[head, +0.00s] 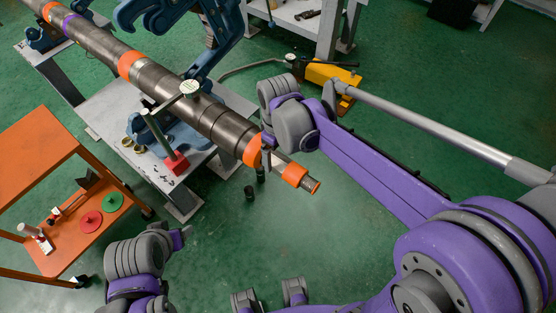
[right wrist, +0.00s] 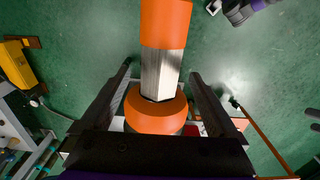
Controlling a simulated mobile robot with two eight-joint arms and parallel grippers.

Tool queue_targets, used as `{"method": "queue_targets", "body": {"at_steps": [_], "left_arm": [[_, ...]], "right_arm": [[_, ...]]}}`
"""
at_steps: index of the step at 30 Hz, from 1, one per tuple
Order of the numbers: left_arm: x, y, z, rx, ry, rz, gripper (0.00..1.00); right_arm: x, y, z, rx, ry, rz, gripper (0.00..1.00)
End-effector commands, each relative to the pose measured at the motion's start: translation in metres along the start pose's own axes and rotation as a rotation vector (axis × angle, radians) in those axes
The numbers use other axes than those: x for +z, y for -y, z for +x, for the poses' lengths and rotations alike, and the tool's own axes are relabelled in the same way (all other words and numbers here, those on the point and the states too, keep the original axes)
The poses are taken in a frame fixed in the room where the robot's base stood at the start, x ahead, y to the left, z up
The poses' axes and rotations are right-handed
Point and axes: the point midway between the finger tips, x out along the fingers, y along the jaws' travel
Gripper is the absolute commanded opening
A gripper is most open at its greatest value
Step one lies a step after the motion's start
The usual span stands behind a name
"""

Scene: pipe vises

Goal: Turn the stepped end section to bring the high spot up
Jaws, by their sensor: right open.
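A long dark steel pipe (head: 150,80) runs from upper left to the middle of the head view. Its stepped end section has an orange collar (head: 253,151), a narrower bare metal part and an orange end band (head: 295,174). In the right wrist view the bare part (right wrist: 160,72) has flat faces, between the end band (right wrist: 166,22) and the collar (right wrist: 156,110). My right gripper (right wrist: 161,75) is open, its fingers on either side of the bare part with gaps visible. A dial gauge (head: 190,88) stands over the pipe. My left gripper (head: 180,238) is apart, lower left.
A blue vise (head: 180,135) on a grey bench (head: 110,105) supports the pipe. The gauge's red base (head: 176,163) sits on that bench. An orange cart (head: 35,160) with discs stands at left. A yellow tool (head: 330,80) lies on the green floor.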

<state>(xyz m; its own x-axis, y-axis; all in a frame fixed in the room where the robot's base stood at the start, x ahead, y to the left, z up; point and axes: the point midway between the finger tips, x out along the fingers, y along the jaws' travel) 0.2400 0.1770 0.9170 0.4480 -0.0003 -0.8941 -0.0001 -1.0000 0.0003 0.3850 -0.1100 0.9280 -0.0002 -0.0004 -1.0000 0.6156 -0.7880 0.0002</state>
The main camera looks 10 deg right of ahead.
Motion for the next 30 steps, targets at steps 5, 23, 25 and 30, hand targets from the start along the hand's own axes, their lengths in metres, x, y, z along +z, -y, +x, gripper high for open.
{"method": "queue_targets", "body": {"at_steps": [5, 23, 25, 30], "left_arm": [[0.002, 0.000, 0.002, 0.000, 0.002, 0.000, 0.65], [0.003, 0.000, 0.003, 0.000, 0.002, 0.000, 0.65], [0.003, 0.000, 0.003, 0.000, 0.002, 0.000, 0.65], [0.003, 0.000, 0.003, 0.000, 0.002, 0.000, 0.65]], "right_arm": [[0.000, 0.000, 0.026, 0.000, 0.000, 0.001, 0.95], [0.000, 0.000, 0.035, 0.000, 0.000, 0.001, 0.64], [0.000, 0.000, 0.035, 0.000, 0.000, 0.001, 0.52], [0.000, 0.000, 0.035, 0.000, 0.000, 0.001, 0.21]]}}
